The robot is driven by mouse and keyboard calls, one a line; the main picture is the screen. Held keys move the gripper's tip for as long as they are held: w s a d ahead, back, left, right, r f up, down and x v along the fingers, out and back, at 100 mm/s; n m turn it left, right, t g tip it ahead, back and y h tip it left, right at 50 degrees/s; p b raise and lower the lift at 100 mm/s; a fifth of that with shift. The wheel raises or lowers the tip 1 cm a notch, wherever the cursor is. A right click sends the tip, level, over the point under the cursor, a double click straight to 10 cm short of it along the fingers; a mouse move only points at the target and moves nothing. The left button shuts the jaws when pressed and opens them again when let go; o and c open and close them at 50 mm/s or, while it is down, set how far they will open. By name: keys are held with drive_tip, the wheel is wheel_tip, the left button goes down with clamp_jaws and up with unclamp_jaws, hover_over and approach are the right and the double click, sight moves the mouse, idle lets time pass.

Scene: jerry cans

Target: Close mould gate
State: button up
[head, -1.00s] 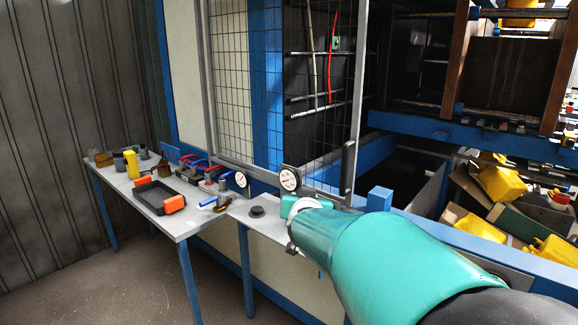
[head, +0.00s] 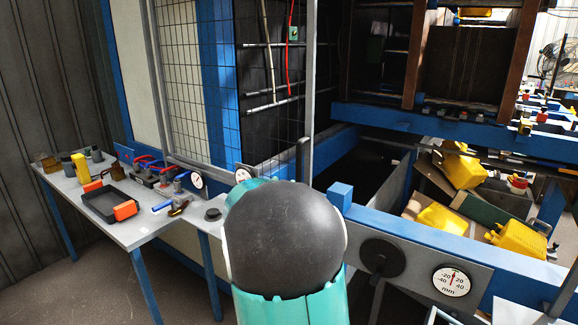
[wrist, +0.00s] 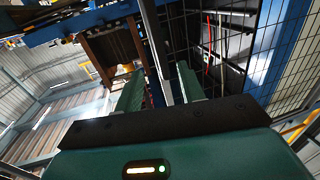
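The mould gate (head: 232,90) is a wire-mesh panel in a grey frame, standing left of the open mould bay (head: 385,160). A dark upright handle (head: 302,160) is on its right frame post. In the wrist view the mesh (wrist: 235,50) is at the right. My gripper (wrist: 160,68) points toward the gate's edge with its two green fingers apart. The grey post (wrist: 155,45) shows between the fingers in the picture; I cannot tell whether they touch it. In the head view my own arm hides my gripper.
A blue rail (head: 420,225) with a gauge (head: 451,281) and dark round knob (head: 382,257) runs along the front right. A bench (head: 130,222) with an orange-black tray (head: 108,203) stands left. Yellow jerry cans (head: 463,170) lie in the right-hand bin.

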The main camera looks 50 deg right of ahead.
sight(298, 168)
drive_tip(key=x, duration=1.3)
drive_tip(key=shift+d, duration=0.35)
drive_tip(key=shift+c, duration=0.2)
drive_tip(key=shift+s, duration=0.1)
clamp_jaws()
